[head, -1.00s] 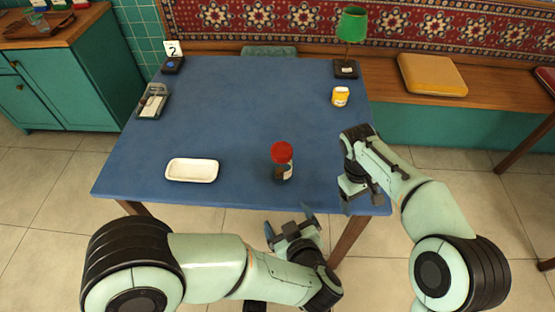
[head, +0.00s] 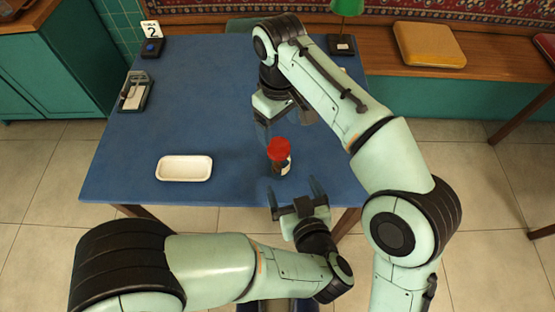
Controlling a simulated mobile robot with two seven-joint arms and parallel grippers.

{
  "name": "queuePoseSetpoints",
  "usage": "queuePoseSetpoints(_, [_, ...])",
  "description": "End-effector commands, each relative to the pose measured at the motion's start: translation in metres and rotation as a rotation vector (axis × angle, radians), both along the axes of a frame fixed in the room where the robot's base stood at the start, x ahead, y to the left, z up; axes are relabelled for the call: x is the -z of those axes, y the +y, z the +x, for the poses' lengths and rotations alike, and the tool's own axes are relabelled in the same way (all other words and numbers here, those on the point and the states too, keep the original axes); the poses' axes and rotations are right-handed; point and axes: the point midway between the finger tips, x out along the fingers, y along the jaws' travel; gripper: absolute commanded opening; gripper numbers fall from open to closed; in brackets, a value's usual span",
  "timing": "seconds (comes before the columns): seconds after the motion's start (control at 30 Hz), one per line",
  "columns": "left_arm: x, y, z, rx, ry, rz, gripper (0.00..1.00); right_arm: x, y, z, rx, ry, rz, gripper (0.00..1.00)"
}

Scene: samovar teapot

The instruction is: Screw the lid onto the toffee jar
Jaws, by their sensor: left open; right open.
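The toffee jar (head: 281,167) stands upright on the blue table near its front edge, to the right of the white tray. It is dark with a pale label. The red lid (head: 279,149) sits on top of the jar; I cannot tell how tightly it is on. My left gripper (head: 293,188) is open in front of the jar, with its fingers pointing toward it, apart from it as far as I can see. My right gripper (head: 285,125) is open above and just behind the jar, with its fingers pointing down. Nothing shows between either gripper's fingers.
A white tray (head: 184,180) lies left of the jar. A green lamp (head: 345,8) stands at the back right. The middle-left of the blue table (head: 205,90) is clear.

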Motion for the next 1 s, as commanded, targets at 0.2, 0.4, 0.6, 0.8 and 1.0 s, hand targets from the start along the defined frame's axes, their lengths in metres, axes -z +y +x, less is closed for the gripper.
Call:
queuePoseSetpoints(0.2, [0.006, 0.004, 0.013, -0.003, 0.001, 0.000, 0.94, 0.000, 0.000, 0.000, 0.001, 0.001, -0.001, 0.80])
queuePoseSetpoints(0.4, [0.020, 0.013, 0.046, -0.006, 0.001, 0.000, 0.94, 0.001, 0.000, 0.000, 0.001, 0.000, -0.001, 0.80])
queuePoseSetpoints(0.6, [0.035, 0.022, 0.081, -0.004, 0.001, 0.001, 0.94, 0.001, 0.000, 0.000, 0.001, 0.000, -0.001, 0.80])
queuePoseSetpoints(0.8, [0.046, 0.029, 0.107, -0.004, 0.000, -0.001, 0.94, 0.001, 0.000, 0.000, 0.001, 0.000, -0.001, 0.80])
queuePoseSetpoints(1.0, [0.051, 0.032, 0.119, -0.001, 0.000, -0.002, 0.94, 0.001, 0.000, 0.000, 0.001, 0.000, -0.001, 0.80])
